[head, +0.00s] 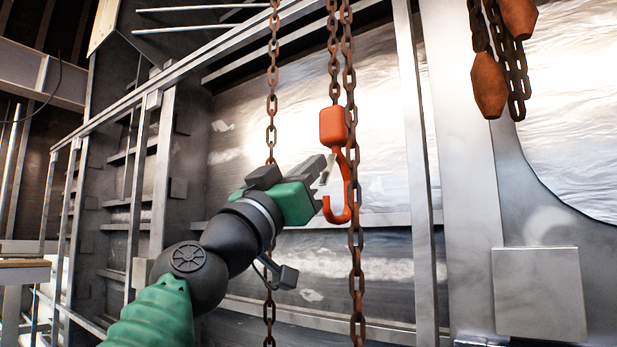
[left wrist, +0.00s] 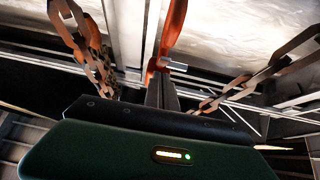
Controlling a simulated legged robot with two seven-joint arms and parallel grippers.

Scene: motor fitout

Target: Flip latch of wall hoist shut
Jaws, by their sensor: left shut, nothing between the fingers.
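The wall hoist's orange-red hook (head: 348,190) hangs open side left below its orange block (head: 333,127). A small pale piece, which looks like the latch (head: 324,180), shows at the hook's mouth, partly hidden by my gripper. My left gripper (head: 323,168) is shut and empty, its fingertips at the left side of the hook's mouth. In the left wrist view the closed fingers (left wrist: 161,92) point at the orange hook (left wrist: 173,28), with the pale latch (left wrist: 173,65) just beyond the tips. I cannot tell whether they touch it, or the latch's exact angle. My right gripper is not in view.
Rusty chains (head: 272,80) hang left of the hook, and another chain (head: 352,230) runs close in front of it. More chain with rusty weights (head: 488,85) hangs at upper right. A metal railing (head: 150,100) and a panelled wall stand behind.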

